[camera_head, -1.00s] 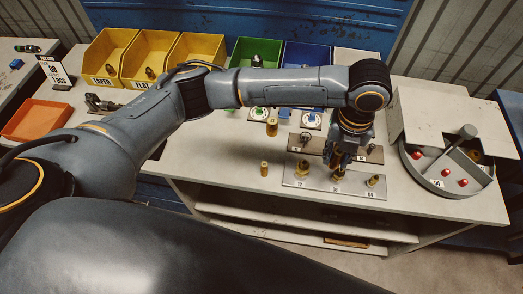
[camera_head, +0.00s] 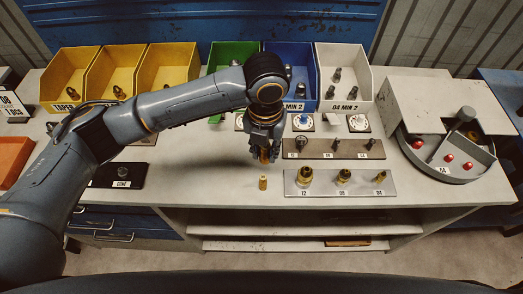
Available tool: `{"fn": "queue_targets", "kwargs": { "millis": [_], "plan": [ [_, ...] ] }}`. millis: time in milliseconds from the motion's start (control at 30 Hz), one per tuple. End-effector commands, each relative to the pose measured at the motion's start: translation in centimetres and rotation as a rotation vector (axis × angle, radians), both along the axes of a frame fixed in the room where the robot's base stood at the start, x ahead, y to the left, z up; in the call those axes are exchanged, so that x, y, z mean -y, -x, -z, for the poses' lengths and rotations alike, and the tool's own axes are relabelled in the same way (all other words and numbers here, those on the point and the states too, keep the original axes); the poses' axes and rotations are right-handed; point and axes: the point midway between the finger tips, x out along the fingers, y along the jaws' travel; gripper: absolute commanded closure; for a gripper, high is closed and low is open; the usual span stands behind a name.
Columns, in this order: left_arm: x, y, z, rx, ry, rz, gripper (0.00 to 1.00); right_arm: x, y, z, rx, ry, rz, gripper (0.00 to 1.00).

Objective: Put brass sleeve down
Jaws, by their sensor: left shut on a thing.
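My left gripper (camera_head: 264,157) points down over the middle of the bench, shut on a brass sleeve (camera_head: 264,156) that shows partly between its fingertips. Whether the sleeve's lower end touches the bench cannot be told. A second small brass sleeve (camera_head: 263,183) stands upright on the bench just in front of the gripper. My right gripper is not in view.
A steel plate (camera_head: 325,191) marked 12, 08 and 04 holds brass fittings to the right. A brown rack (camera_head: 325,154) stands behind it. Yellow, green, blue and white bins line the back; a round tray (camera_head: 446,176) is at right. Bare bench (camera_head: 205,178) lies left of the gripper.

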Motion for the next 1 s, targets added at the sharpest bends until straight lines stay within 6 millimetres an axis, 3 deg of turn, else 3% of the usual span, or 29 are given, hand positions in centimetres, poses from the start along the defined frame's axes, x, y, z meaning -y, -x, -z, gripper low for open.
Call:
{"fn": "queue_targets", "kwargs": {
  "millis": [200,600,1000],
  "plan": [
    [-0.3,-2.6,3.3,-0.003,-0.002,-0.001,1.0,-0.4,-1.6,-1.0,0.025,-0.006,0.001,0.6],
    [-0.4,-3.6,7.2,-0.003,-0.002,0.002,1.0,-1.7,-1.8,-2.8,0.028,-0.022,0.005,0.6],
    [-0.4,-3.6,8.1,-0.001,-0.001,0.002,1.0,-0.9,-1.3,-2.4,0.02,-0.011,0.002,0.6]
  ]
}}
